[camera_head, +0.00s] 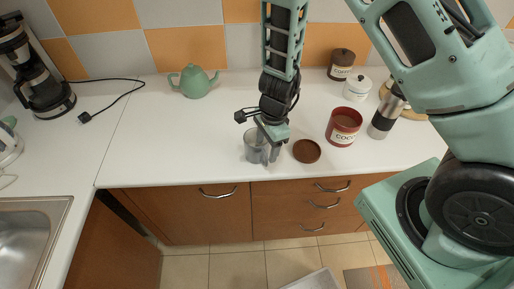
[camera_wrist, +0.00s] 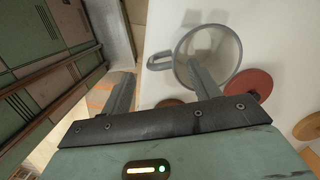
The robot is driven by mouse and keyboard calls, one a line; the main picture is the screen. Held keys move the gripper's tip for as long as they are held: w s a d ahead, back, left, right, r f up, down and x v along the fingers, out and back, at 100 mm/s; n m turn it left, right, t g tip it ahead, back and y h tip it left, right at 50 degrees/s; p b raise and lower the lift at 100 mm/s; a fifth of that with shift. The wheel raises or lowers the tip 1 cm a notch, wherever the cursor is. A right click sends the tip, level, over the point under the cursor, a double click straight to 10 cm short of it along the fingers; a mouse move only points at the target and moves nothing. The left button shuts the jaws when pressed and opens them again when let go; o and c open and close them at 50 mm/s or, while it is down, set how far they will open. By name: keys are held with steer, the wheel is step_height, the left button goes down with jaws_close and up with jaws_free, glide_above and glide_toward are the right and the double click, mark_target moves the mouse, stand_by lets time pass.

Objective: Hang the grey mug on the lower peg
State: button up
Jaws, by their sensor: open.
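The grey mug (camera_head: 251,146) stands upright near the front edge of the white counter (camera_head: 190,140). My gripper (camera_head: 268,156) points down at the mug's right side and is open. In the wrist view, the grey mug (camera_wrist: 222,45) shows its open mouth, with its handle on the left. My gripper (camera_wrist: 160,72) has one finger to the left of the handle and the other overlapping the mug's mouth. The handle lies between the fingers in the picture; I cannot tell whether either finger touches the mug. No peg is visible in either view.
A round brown lid (camera_head: 307,151) lies right of the mug. Behind it stand a red canister (camera_head: 343,128), a steel flask (camera_head: 384,118), a white jar (camera_head: 357,88) and a dark canister (camera_head: 341,65). A green teapot (camera_head: 194,81) stands at the back. The counter's left middle is clear.

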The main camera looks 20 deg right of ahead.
mark_target(265, 154)
steer(key=f, duration=0.3)
steer(key=f+b, duration=0.1)
steer(key=shift+a+f, duration=0.25)
steer(key=shift+f, duration=0.05)
steer(key=shift+c, duration=0.2)
steer(key=c, duration=1.2)
steer(key=shift+o, duration=0.2)
steer(key=shift+r, duration=0.1)
